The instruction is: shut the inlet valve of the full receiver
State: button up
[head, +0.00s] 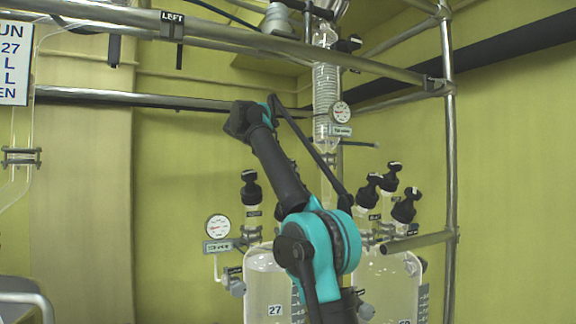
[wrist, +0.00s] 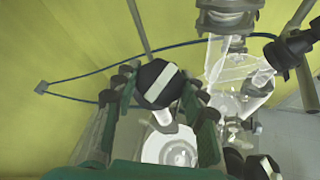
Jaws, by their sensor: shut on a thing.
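My gripper (wrist: 160,92) is shut on a black valve knob (wrist: 158,84) with a white stripe, its fingers on either side. A pale glass stem (wrist: 162,117) shows under the knob, above a clear glass vessel (wrist: 172,150). In the head view, a receiver marked 27 (head: 262,285) stands left of a second glass receiver (head: 395,285). One black knob (head: 250,188) stands over the left receiver and several (head: 405,206) over the right one. My arm hides part of both receivers, and my fingers are hidden there. I cannot tell the liquid levels or which receiver the held knob belongs to.
A glass column with a coil (head: 325,90) hangs above, with a gauge (head: 340,111) beside it. Another gauge (head: 217,226) stands left of the receivers. Metal rails (head: 200,35) cross above, and a post (head: 450,150) stands at right. In the wrist view, another black knob (wrist: 265,166) is close at lower right.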

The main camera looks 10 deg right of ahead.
jog(key=shift+m+g, duration=0.4)
jog(key=shift+m, duration=0.3)
jog(key=o, duration=1.2)
jog(key=shift+c, duration=0.2)
jog(key=shift+s+a+r, duration=0.2)
jog(key=shift+s+a, duration=0.05)
jog(key=shift+a, duration=0.15)
jog(key=s+a, duration=0.2)
jog(key=a, duration=0.1)
jog(key=s+a, duration=0.2)
jog(key=a, duration=0.1)
jog(key=s+a, duration=0.3)
jog(key=a, duration=0.1)
jog(key=shift+s, duration=0.1)
jog(key=shift+d, duration=0.1)
